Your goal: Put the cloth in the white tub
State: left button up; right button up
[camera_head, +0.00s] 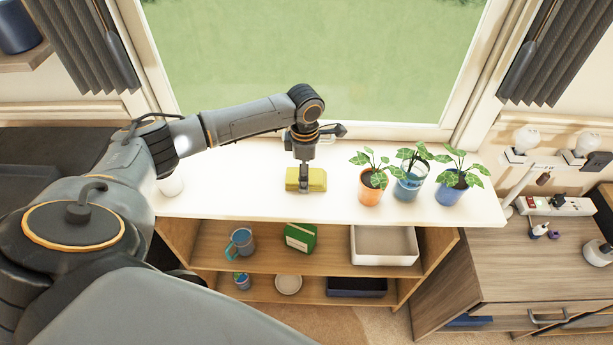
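A yellow folded piece that looks like the cloth (318,181) lies on the white top of the shelf unit, in front of the window. My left gripper (304,188) points down at it from above, with a finger in front of its near side. The far finger is hidden, so I cannot tell whether it grips the cloth. The white tub (385,261) stands on the upper shelf below the top, to the right, and looks empty. My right gripper is out of view.
Several potted plants, one in an orange pot (369,194), stand on the white top (240,200) to the right of the cloth. A blue mug (241,243) and a green box (300,238) share the tub's shelf. A dark tray (356,287) sits below.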

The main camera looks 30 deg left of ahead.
pick_arm(q)
jog(key=c, duration=1)
jog(key=shift+c, duration=1.2)
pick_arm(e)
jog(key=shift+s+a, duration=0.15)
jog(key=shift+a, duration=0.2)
pick_arm(q)
jog(key=shift+r, duration=0.15)
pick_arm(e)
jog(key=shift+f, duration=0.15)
